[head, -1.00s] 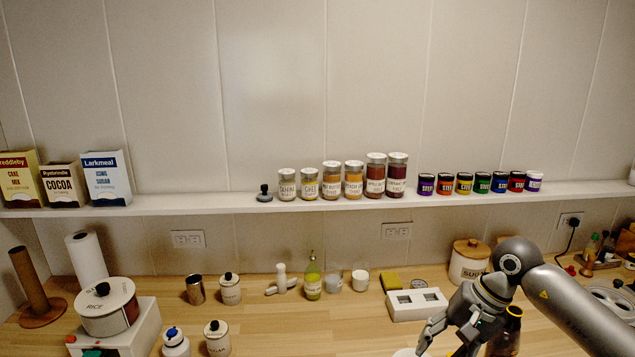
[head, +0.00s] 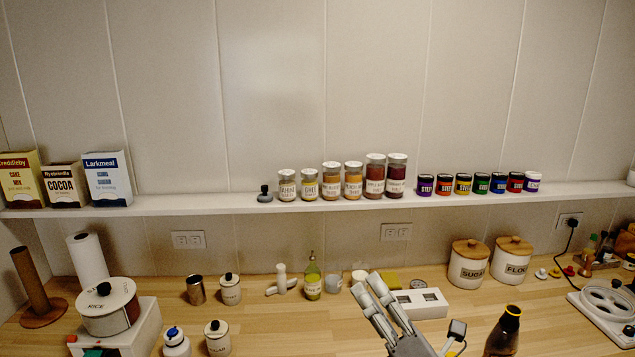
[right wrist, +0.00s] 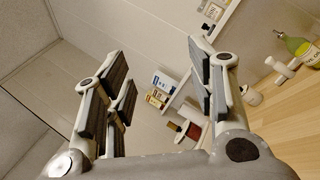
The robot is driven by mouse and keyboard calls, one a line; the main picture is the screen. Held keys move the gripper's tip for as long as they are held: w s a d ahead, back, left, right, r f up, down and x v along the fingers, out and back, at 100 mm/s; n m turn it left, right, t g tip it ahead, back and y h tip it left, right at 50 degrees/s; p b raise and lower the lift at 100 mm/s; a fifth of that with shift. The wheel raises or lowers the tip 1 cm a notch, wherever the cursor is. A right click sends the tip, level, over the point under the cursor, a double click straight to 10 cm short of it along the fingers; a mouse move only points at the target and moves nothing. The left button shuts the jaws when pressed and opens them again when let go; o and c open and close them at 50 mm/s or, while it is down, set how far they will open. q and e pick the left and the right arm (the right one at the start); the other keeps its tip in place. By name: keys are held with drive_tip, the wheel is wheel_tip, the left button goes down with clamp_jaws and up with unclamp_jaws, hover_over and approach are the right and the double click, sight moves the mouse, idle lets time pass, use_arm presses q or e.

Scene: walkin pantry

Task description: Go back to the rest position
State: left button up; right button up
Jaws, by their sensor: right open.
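My right gripper (head: 384,308) shows at the bottom centre-right of the head view, above the counter, with its fingers pointing up and a little left. It is in front of the white two-slot box (head: 425,303) and covers part of it. In the right wrist view its fingers (right wrist: 160,90) are spread wide apart with nothing between them. That view looks sideways toward the wall, shelf and counter, tilted. My left gripper is not in either view.
A dark bottle (head: 504,333) stands right of my right gripper. Sugar (head: 468,269) and flour (head: 511,262) canisters stand behind it. A green oil bottle (head: 313,280) and small jars are to the left. A shelf (head: 230,206) holds jars and boxes above.

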drive_tip(key=s+d+f+m+g+h, duration=0.35)
drive_tip(key=d+f+m+h, duration=0.25)
drive_tip(key=f+m, duration=0.4)
drive_tip(key=s+d+f+m+g+h, duration=0.35)
drive_tip(key=d+f+m+h, duration=0.25)
drive_tip(key=f+m, duration=0.4)
drive_tip(key=s+a+f+m+g+y, duration=0.1)
drive_tip(key=s+f+m+g, duration=0.4)
drive_tip(key=s, duration=0.6)
drive_tip(key=s+f+m+g, duration=0.4)
drive_tip(key=s+f, duration=0.2)
drive_tip(key=s, duration=0.4)
wheel_tip(320, 180, down, 31)
drive_tip(key=s+g+b, duration=0.1)
drive_tip(key=b, duration=0.4)
drive_tip(key=s+d+f+b, duration=0.1)
drive_tip(key=s+f+b, duration=0.1)
drive_tip(key=s+f, duration=0.6)
drive_tip(key=s+d+f+g+b, duration=0.1)
drive_tip(key=s+d+f+b, duration=0.1)
drive_tip(key=s+f, duration=0.7)
wheel_tip(320, 180, down, 5)
drive_tip(key=shift+s+r+b, duration=0.15)
drive_tip(key=shift+s+b, duration=0.05)
drive_tip(key=shift+b, duration=0.3)
